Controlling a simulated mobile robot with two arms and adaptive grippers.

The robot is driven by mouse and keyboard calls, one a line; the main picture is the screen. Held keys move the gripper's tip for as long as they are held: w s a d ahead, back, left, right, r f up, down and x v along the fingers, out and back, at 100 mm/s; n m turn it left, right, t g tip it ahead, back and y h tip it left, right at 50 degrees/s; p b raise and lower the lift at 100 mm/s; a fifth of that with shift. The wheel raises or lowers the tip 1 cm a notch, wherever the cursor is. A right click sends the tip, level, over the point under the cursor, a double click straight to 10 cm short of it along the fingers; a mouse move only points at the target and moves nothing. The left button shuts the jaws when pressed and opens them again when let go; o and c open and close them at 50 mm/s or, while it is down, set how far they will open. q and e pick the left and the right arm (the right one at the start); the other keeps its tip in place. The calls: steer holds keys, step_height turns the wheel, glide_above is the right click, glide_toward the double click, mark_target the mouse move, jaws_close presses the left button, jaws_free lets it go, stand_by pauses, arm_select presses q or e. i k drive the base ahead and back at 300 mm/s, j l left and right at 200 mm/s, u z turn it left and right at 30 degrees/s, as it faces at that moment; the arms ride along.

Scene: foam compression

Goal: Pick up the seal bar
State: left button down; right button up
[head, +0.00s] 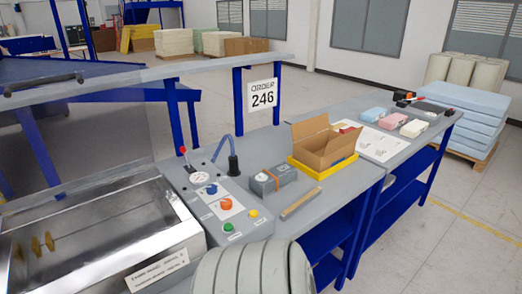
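A slim tan bar (302,204) lies flat on the grey worktop (330,214), close to its front edge; it looks like the seal bar, though no label confirms it. It lies to the right of the control panel (225,205) and in front of a grey box-shaped device (272,182). Nothing covers the bar. Neither of my grippers is in view.
An open steel chamber (178,240) is at left, under a raised lid with a black handle (44,83). An open cardboard box (325,143) sits in a yellow tray (324,171) behind the bar. A pale ribbed rounded shape (250,272) blocks the bottom middle.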

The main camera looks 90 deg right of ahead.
mark_target(293, 209)
steer(key=z, duration=3.1)
steer(key=k+l+u, duration=0.1)
steer(key=u, duration=1.4)
steer(key=z, duration=1.45)
